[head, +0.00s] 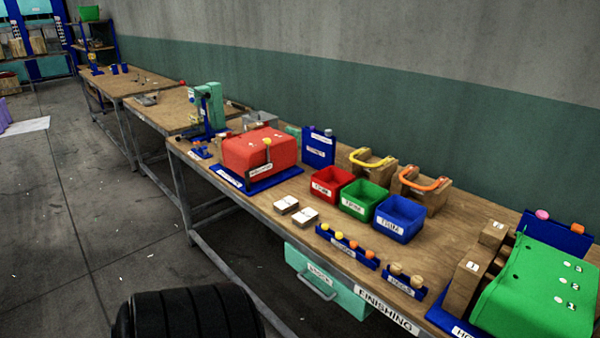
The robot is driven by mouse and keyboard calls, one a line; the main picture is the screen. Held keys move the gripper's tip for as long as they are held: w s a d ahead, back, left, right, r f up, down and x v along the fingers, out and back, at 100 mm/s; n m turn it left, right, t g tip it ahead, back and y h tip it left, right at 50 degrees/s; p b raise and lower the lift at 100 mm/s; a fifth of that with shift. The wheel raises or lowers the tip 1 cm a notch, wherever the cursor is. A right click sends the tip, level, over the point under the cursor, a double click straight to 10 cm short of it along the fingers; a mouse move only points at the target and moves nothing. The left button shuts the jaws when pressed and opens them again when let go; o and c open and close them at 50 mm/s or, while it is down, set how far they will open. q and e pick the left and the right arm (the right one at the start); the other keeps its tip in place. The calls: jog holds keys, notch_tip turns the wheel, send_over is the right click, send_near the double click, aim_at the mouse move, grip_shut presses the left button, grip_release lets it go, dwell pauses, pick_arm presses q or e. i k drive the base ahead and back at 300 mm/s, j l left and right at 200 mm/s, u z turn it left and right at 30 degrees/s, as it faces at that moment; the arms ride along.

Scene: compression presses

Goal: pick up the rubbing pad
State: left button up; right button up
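I cannot tell for sure which thing is the rubbing pad, as the small labels are unreadable. Two small flat stacks with white labelled tops, a left one (286,205) and a right one (305,217), lie side by side near the front edge of the wooden bench (277,228). Behind the bins, one wooden holder carries a yellow curved handle (372,160) and another carries an orange curved handle (424,183). Neither of my grippers is in view, and nothing in view is being held.
Red (331,184), green (364,199) and blue (400,218) bins stand mid-bench. A red machine (259,152) is left of them, a green one (538,285) at the right. Blue racks with round knobs (347,246) line the front edge.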

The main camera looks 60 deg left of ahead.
aim_at(302, 219)
jog(key=u, duration=1.9)
